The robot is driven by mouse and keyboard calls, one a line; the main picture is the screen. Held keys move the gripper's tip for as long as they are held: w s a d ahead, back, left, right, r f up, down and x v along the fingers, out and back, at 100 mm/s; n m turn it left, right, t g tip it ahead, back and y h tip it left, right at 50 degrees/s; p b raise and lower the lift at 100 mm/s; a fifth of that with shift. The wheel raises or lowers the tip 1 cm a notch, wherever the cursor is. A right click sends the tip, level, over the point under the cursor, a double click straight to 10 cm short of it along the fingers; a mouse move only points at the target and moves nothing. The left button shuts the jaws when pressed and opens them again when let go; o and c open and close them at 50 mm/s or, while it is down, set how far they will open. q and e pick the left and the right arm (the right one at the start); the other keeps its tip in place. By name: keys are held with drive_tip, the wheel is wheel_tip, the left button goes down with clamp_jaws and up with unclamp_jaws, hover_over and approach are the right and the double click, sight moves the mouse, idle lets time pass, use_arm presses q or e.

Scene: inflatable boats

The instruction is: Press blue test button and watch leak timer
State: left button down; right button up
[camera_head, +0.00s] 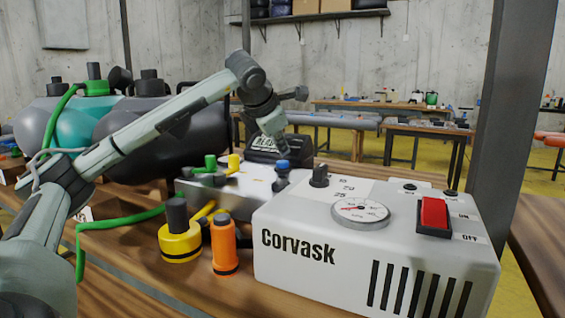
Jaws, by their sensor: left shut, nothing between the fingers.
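The blue test button (282,164) is a small blue cap at the right end of a low grey metal box (243,190), behind the white Corvask unit. A dark display (262,142) with pale lettering, which looks like "READY", stands behind the box; I take it for the leak timer. My left arm reaches in from the left and bends down at the centre. My left gripper (281,149) is shut and empty, pointing down just above and behind the blue button, in front of part of the display. I cannot tell whether it touches the button. My right gripper is not in view.
The white Corvask unit (375,245) with a gauge (361,212) and red switch (433,213) fills the bench's right front. Yellow (180,243) and orange (224,248) fittings stand left of it. A green hose (120,222) crosses the left. A grey post (502,110) rises at right.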

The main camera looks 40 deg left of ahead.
sight(281, 162)
use_arm(q)
drive_tip(key=shift+f+b, duration=0.35)
drive_tip(key=shift+f, duration=0.1)
drive_tip(key=shift+f+b, duration=0.45)
drive_tip(key=shift+f, duration=0.1)
idle(0.8)
drive_tip(key=shift+r, duration=0.15)
drive_tip(key=shift+r+p, duration=0.8)
wheel_tip(281, 162, up, 5)
drive_tip(key=p, duration=0.4)
drive_tip(key=shift+r, duration=0.1)
idle(0.8)
